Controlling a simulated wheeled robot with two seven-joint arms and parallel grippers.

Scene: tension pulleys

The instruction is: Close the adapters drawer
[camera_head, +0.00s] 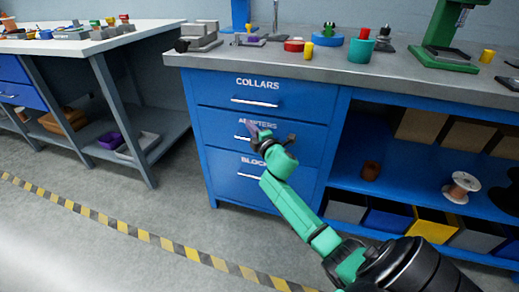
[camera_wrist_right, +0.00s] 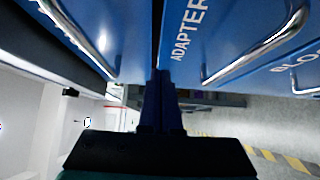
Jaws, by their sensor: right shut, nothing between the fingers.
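The blue adapters drawer (camera_head: 311,143) is the middle one of three in the blue workbench. Its label and silver handle are partly hidden behind my right gripper (camera_head: 255,130). In the head view its front looks nearly flush with its neighbours; a small gap is hard to tell. In the right wrist view the adapters drawer front (camera_wrist_right: 190,60) and its handle fill the upper right. My right gripper (camera_wrist_right: 158,80) is shut and empty, its fingertips close to the drawer front near the handle. Contact cannot be told. My left gripper is not in view.
The collars drawer (camera_head: 225,90) is above and the block drawer (camera_head: 230,187) below, both looking shut. Open shelves with bins (camera_head: 385,217) lie to the right. Another table (camera_head: 60,45) stands at left. The floor in front is clear, with a striped tape line (camera_head: 165,245).

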